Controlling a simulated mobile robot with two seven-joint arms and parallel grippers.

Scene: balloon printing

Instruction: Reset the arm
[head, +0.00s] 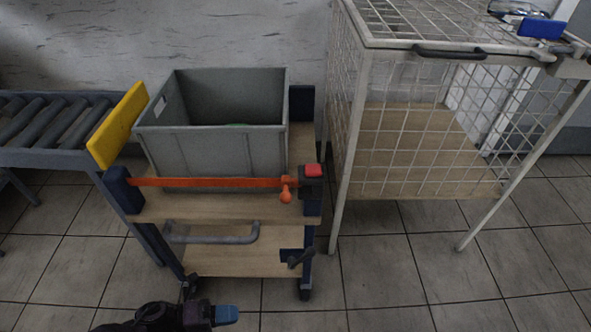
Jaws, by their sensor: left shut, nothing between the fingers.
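My left gripper (226,314) shows at the bottom of the head view, a dark wrist with blue fingertips pointing right. It is shut and empty, held low in front of the cart (230,262). It appears apart from everything around it. My right arm and gripper are not in view.
A grey bin (215,150) stands on the cart behind an orange bar (215,183) with a red-topped latch (312,171). A roller conveyor (45,120) with a yellow plate (117,125) is at left. A wire cage (430,150) stands right. The tiled floor at lower right is clear.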

